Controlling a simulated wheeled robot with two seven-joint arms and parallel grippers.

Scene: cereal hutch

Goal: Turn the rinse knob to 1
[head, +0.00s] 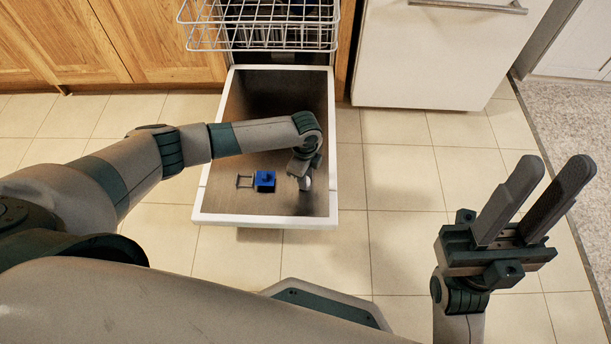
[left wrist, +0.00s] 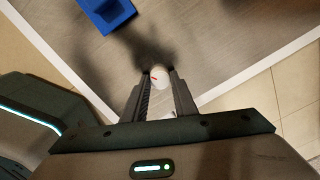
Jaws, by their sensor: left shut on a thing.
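The rinse knob is a small white round knob with a red mark (left wrist: 158,75), on the inner face of the lowered dishwasher door (head: 230,205). In the left wrist view it sits between the tips of my left gripper (left wrist: 159,80), which is shut on it. In the head view my left gripper (head: 303,180) reaches down to the right part of the door, and the white knob shows beside it, partly hidden. The numbers around the knob are too small to read. My right gripper (head: 535,205) is open and empty, off to the right above the floor.
A blue latch-like part (head: 265,181) with a pale frame lies on the door left of my left gripper; it also shows in the left wrist view (left wrist: 103,12). A white wire rack (head: 260,35) is pulled out above the door. Tiled floor right of the door is free.

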